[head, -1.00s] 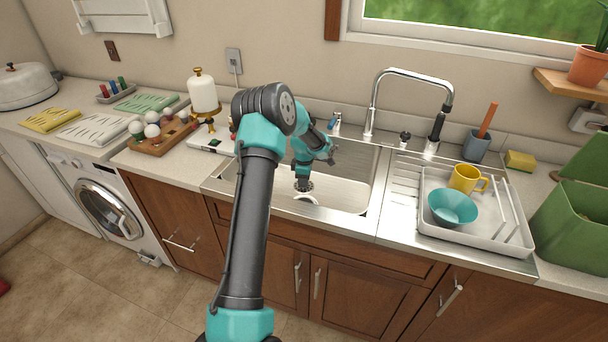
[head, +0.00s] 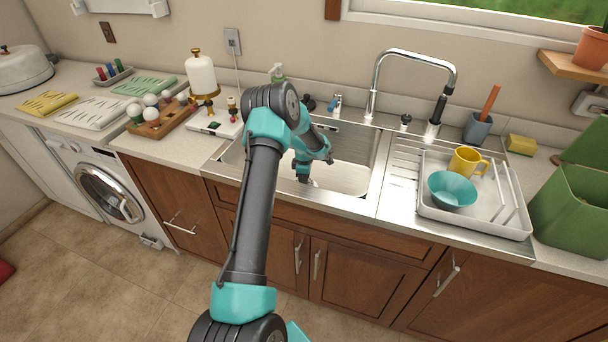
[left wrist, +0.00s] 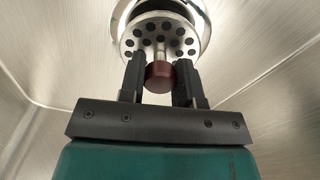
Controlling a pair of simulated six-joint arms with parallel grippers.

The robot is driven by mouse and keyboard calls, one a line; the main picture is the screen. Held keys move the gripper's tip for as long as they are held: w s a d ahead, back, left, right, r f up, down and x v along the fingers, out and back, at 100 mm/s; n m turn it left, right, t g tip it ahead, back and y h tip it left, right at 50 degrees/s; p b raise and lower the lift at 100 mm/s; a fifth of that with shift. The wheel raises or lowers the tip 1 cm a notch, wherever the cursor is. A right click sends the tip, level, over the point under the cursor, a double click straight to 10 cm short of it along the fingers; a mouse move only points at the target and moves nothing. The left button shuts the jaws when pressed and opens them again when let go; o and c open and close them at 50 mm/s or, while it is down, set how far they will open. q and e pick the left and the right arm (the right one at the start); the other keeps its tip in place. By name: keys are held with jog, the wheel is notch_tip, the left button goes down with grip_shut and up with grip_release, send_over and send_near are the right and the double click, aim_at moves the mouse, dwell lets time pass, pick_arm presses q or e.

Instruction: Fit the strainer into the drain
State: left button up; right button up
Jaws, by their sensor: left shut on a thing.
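The strainer (left wrist: 143,42) is a metal disc with several round holes and a dark red knob (left wrist: 159,76). In the left wrist view, my left gripper (left wrist: 160,68) is shut on the knob, a finger on each side. The shiny drain ring (left wrist: 201,20) shows behind the disc, which overlaps it and sits slightly low in the picture. I cannot tell whether the disc touches the drain. In the head view, my left gripper (head: 303,177) points down into the sink (head: 350,180) near its floor, and hides most of the drain. My right gripper is not in view.
The faucet (head: 374,85) stands behind the sink. A white dish rack (head: 480,226) with a teal bowl (head: 452,190) and yellow mug (head: 466,161) is on the right. A white device (head: 213,124) stands left of the sink.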

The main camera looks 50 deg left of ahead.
pick_arm(q)
jog(key=shift+f, duration=1.35)
dwell(2.1)
jog(key=o, duration=1)
notch_tip(320, 180, up, 17)
jog(key=shift+d+r, duration=0.1)
jog(key=shift+r, duration=0.1)
dwell(0.4)
